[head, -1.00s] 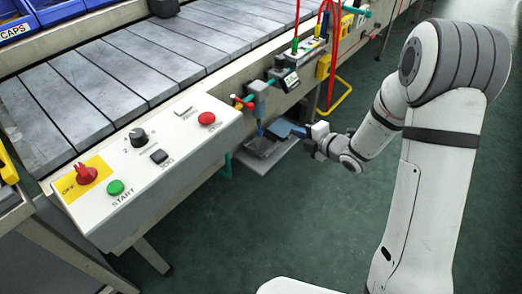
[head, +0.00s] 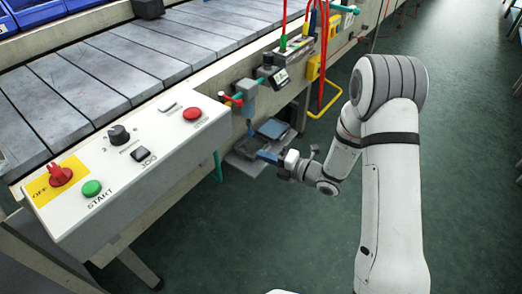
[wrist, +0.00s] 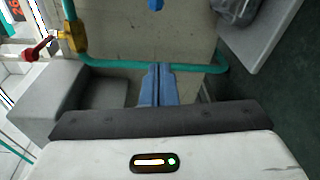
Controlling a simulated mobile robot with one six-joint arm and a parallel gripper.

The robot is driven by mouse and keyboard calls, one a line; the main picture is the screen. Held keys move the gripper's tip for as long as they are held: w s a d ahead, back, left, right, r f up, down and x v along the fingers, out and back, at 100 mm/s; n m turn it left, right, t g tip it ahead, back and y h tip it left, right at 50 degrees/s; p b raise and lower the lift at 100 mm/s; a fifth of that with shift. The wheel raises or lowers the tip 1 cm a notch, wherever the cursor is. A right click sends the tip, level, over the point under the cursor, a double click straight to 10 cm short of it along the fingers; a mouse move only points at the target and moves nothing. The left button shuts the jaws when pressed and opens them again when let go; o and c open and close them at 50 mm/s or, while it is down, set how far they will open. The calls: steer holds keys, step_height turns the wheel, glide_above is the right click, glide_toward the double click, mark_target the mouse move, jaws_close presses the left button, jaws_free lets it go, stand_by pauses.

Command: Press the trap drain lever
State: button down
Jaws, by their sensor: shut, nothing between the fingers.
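A blue-grey trap body (head: 248,97) hangs on the side of the line frame, with a small blue piece (head: 249,127) below it. This piece may be the drain lever; I cannot tell for sure. A blue piece (wrist: 156,4) also shows at the top edge of the wrist view, cut off. My gripper (head: 264,156) is shut and empty, in front of and below the trap. Its blue fingers (wrist: 157,72) lie together in the wrist view, apart from that blue piece, with a teal pipe (wrist: 110,67) around their tips.
A control panel (head: 170,147) with buttons and knobs juts out at left. A red-handled valve (head: 232,99) sits beside the trap. A grey tray (head: 240,165) lies low under it. The green floor in front is clear.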

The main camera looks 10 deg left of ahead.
steer(key=r+b+x, duration=0.1)
steer(key=b+x, duration=0.1)
steer(key=x, duration=0.7)
steer(key=shift+w+d+f+b, duration=0.1)
steer(key=shift+w+d+b, duration=0.1)
steer(key=shift+w+d, duration=0.55)
steer(key=shift+w+d+b, duration=0.15)
steer(key=shift+w+d, duration=0.4)
steer(key=shift+w, duration=0.3)
steer(key=shift+g, duration=0.3)
steer(key=shift+w+d+n+g, duration=0.15)
steer(key=shift+d+n+g, duration=0.15)
steer(key=shift+n+g, duration=0.1)
